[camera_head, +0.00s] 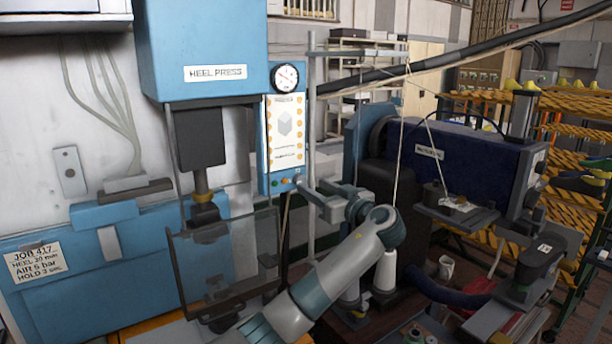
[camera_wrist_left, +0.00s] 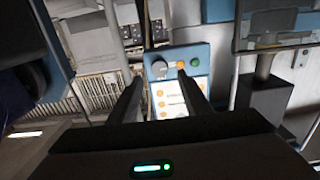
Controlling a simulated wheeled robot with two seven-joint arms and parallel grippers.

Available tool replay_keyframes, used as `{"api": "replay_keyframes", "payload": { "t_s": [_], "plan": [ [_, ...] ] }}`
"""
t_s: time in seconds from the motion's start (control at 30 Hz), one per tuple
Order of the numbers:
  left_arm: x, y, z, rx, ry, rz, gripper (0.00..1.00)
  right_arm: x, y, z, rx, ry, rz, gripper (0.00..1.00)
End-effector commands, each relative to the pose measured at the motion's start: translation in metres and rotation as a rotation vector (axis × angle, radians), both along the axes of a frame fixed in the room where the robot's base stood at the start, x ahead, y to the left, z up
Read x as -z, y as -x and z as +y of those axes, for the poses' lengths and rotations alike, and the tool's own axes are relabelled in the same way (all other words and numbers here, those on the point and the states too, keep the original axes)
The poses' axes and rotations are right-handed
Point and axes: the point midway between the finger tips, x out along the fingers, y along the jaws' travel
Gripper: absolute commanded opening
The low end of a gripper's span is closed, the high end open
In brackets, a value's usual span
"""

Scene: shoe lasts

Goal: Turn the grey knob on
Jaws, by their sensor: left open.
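The grey knob (camera_wrist_left: 160,68) is round and sits on the blue control panel (camera_wrist_left: 205,54) in the left wrist view, beside an orange button (camera_wrist_left: 180,64) and a green button (camera_wrist_left: 194,62). In the head view the panel (camera_head: 264,130) hangs at the right side of the heel press; the knob is small there, by the gripper. My left gripper (camera_head: 304,189) is at the panel's lower right. It is open and empty, also in the left wrist view (camera_wrist_left: 160,77), with the knob between and just beyond its fingertips. Contact and the knob's pointer direction cannot be told. My right gripper is not seen.
The heel press (camera_head: 205,40) has a clear guard (camera_head: 225,262) below it, left of my arm. A dark blue machine (camera_head: 465,160) stands to the right, with a thin cord hanging in front. Racks with yellow shelves (camera_head: 572,137) stand farther right.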

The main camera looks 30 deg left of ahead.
Motion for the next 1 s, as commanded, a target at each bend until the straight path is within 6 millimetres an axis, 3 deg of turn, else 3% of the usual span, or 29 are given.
{"api": "replay_keyframes", "payload": {
  "t_s": [0.03, 0.3, 0.77, 0.93, 1.0],
  "plan": [
    [-0.005, -0.003, 0.009, -0.002, -0.002, 0.002, 0.44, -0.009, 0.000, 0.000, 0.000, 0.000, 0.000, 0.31],
    [-0.002, -0.016, 0.039, -0.001, 0.000, 0.001, 0.44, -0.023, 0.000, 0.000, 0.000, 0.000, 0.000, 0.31],
    [0.000, -0.019, 0.046, 0.001, 0.001, -0.001, 0.44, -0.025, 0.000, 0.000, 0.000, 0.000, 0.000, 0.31],
    [0.000, -0.019, 0.046, 0.001, 0.000, -0.001, 0.04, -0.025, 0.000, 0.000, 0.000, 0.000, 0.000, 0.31],
    [0.000, -0.019, 0.046, 0.001, 0.000, -0.001, 0.03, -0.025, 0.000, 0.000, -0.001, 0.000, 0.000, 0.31]
  ]
}}
